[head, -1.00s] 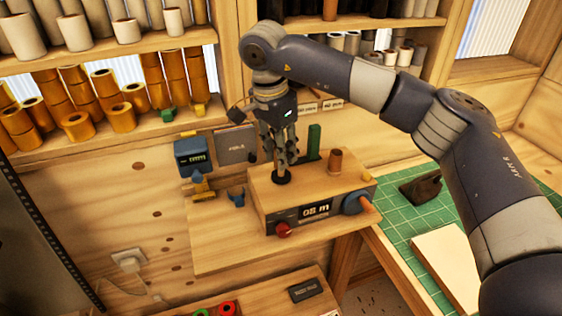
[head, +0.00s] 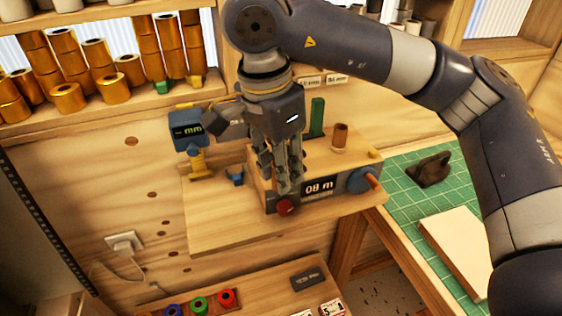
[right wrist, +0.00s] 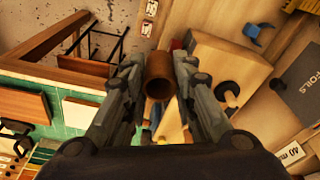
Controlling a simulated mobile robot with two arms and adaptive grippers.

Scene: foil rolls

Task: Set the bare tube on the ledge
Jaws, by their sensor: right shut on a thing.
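My right gripper (head: 288,188) is in front of the wooden winding machine (head: 262,160), near its red knob (head: 287,208). In the right wrist view, its fingers are shut on a brown bare tube (right wrist: 158,89), whose open end faces the camera. In the head view the fingers hide the held tube. A black ring on the machine (right wrist: 228,93) shows empty to the right of the tube. A wooden ledge (head: 215,238) sticks out below the machine; I cannot tell whether this is the task's ledge. My left gripper is not in view.
Another brown tube (head: 340,137) stands on the machine beside a green post (head: 317,117). A blue gauge (head: 187,130) stands at the left. A green mat (head: 402,204) with a pale board (head: 458,250) lies at the right. Colored rolls (head: 199,304) lie below. The ledge's front left is clear.

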